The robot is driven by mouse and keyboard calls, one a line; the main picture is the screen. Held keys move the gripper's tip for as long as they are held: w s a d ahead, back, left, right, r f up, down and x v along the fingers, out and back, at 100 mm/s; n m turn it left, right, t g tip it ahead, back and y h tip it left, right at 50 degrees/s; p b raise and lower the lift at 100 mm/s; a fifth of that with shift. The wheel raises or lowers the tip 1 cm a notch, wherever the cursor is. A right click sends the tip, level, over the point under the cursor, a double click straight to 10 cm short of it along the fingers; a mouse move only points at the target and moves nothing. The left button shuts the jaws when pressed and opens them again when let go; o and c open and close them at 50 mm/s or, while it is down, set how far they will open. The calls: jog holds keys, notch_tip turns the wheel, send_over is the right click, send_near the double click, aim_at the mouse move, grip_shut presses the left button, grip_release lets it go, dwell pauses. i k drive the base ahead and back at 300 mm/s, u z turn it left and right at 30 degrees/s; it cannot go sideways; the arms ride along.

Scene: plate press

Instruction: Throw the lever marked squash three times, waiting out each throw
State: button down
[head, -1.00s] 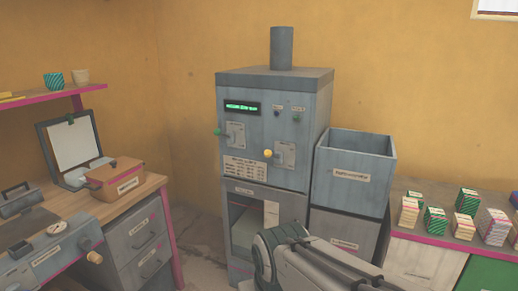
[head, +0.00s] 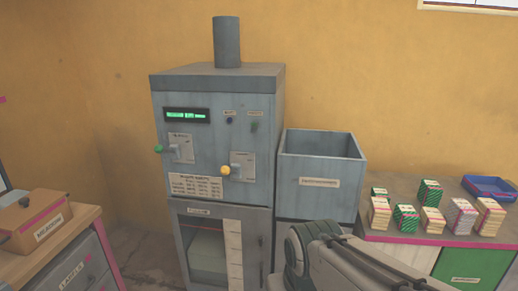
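The press (head: 215,95) is a tall grey cabinet with a pipe on top and a lit green display (head: 187,115). Two levers show on its front: one with a green knob (head: 159,149) at the left, one with a yellow knob (head: 225,170) lower and to the right. Their labels are too small to read, so I cannot tell which is marked squash. My arm reaches in from the bottom edge, right of the press's lower part. My gripper is not visible, and nothing shows it at either lever.
An open grey bin (head: 320,170) stands right of the press. A counter (head: 400,229) with several small stacks and a blue tray (head: 489,188) is farther right. A brown box (head: 35,222) sits on the desk (head: 85,216) at the left. Floor shows between desk and press.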

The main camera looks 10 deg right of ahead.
aim_at(225, 171)
jog(key=z, duration=0.25)
jog(key=i, duration=1.05)
jog(key=u, duration=0.2)
